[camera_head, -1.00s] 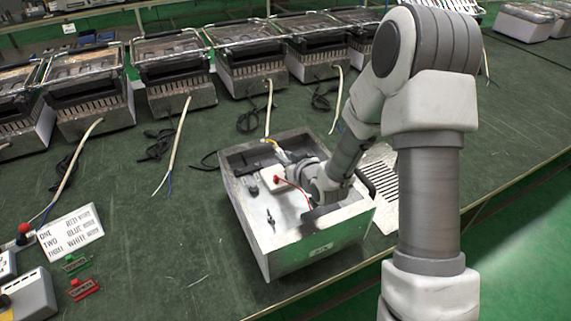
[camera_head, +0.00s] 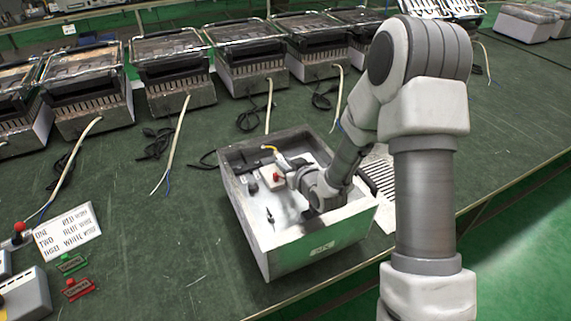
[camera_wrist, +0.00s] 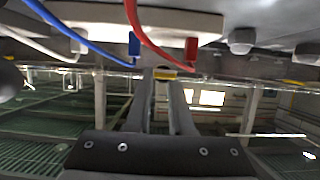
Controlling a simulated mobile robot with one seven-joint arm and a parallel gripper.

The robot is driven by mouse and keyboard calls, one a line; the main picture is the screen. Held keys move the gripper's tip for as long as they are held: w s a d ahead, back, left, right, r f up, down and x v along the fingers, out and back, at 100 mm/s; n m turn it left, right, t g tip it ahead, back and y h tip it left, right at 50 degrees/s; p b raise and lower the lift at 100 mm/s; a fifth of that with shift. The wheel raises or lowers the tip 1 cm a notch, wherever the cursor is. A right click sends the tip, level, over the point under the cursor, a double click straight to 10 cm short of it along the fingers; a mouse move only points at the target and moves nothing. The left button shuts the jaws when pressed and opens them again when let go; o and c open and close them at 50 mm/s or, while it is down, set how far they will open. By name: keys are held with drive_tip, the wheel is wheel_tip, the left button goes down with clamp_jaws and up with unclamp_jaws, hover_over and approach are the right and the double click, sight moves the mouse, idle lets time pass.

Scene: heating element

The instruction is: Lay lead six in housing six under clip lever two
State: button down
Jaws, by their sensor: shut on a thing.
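The housing (camera_head: 318,249) is an open metal box on the green bench in the head view; its front label is too small to read surely. A white block with a red part (camera_head: 277,177) sits inside, and a yellow lead (camera_head: 269,148) shows at the back wall. The wrist view shows a pale block (camera_wrist: 140,18) with a blue tab (camera_wrist: 134,46) and a red tab (camera_wrist: 192,50), a blue wire (camera_wrist: 85,42) and a red wire (camera_wrist: 145,38). My gripper (camera_wrist: 165,78) is shut on a small yellow piece (camera_wrist: 165,73) just beyond the tabs. In the head view my wrist hides the fingertips.
Several grill-like units (camera_head: 172,68) with cords line the back of the bench. A lettered card (camera_head: 67,231), green and red small parts (camera_head: 77,288) and a grey box (camera_head: 28,295) lie at left. A slotted plate (camera_head: 382,178) lies right of the housing.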

drive_tip(key=c, duration=0.8)
unclamp_jaws()
drive_tip(key=shift+r+p, duration=0.85)
drive_tip(key=shift+p, duration=0.2)
drive_tip(key=p+v, duration=0.4)
drive_tip(key=v, duration=0.8)
drive_tip(key=shift+p, duration=0.4)
